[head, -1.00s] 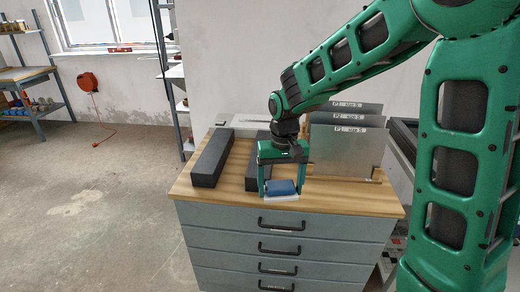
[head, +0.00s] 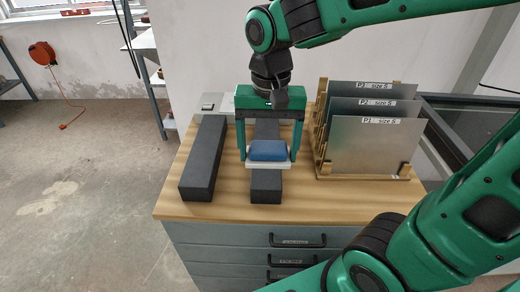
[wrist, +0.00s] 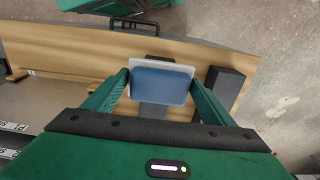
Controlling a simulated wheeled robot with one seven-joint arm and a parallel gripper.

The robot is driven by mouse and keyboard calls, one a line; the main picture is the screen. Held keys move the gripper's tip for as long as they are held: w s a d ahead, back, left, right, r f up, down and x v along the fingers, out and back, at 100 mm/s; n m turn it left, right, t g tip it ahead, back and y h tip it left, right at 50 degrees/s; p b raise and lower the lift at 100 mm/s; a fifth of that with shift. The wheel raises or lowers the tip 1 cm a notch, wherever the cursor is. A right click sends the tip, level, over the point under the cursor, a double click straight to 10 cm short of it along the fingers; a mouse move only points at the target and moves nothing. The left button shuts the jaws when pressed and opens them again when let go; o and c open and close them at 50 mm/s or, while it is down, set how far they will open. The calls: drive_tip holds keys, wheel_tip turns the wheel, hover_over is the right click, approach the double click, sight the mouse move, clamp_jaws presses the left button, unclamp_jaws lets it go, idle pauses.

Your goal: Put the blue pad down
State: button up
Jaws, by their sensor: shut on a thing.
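The blue pad (head: 268,151) lies on top of a thin white plate (head: 268,165). My gripper (head: 268,155) has one finger on each side of the pad and is shut on it. In the head view the pad appears over the right dark block (head: 266,187); I cannot tell whether the plate touches it. In the wrist view the pad (wrist: 160,86) sits between the two green fingers, with the white plate showing around its far edge.
A left dark block (head: 204,165) lies parallel on the wooden top (head: 229,198). A wooden rack (head: 320,160) at right holds upright metal plates (head: 375,146) labelled P1, P2 and P3. Grey drawers (head: 225,238) are below. Some bare wood shows between the blocks.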

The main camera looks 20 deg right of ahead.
drive_tip(key=w+d+f, duration=0.1)
drive_tip(key=w+f, duration=0.1)
drive_tip(key=w, duration=0.1)
drive_tip(key=w+d+f, duration=0.2)
drive_tip(key=w, duration=0.2)
drive_tip(key=w+d+f, duration=0.1)
drive_tip(key=w+f, duration=0.1)
drive_tip(key=w, duration=0.1)
drive_tip(key=shift+w+d+f, duration=0.3)
drive_tip(key=shift+f, duration=2.15)
drive_tip(key=o, duration=1)
drive_tip(key=shift+f, duration=0.1)
wheel_tip(320, 180, up, 12)
drive_tip(key=s+d+f+m, duration=0.1)
drive_tip(key=s+d+f, duration=0.1)
drive_tip(key=s+d, duration=0.6)
drive_tip(key=s+d+f, duration=0.2)
drive_tip(key=s+d, duration=0.7)
drive_tip(key=s, duration=0.6)
drive_tip(key=shift+s+d+f+m, duration=0.15)
drive_tip(key=shift+d+f+m, duration=0.05)
drive_tip(key=shift+m, duration=0.2)
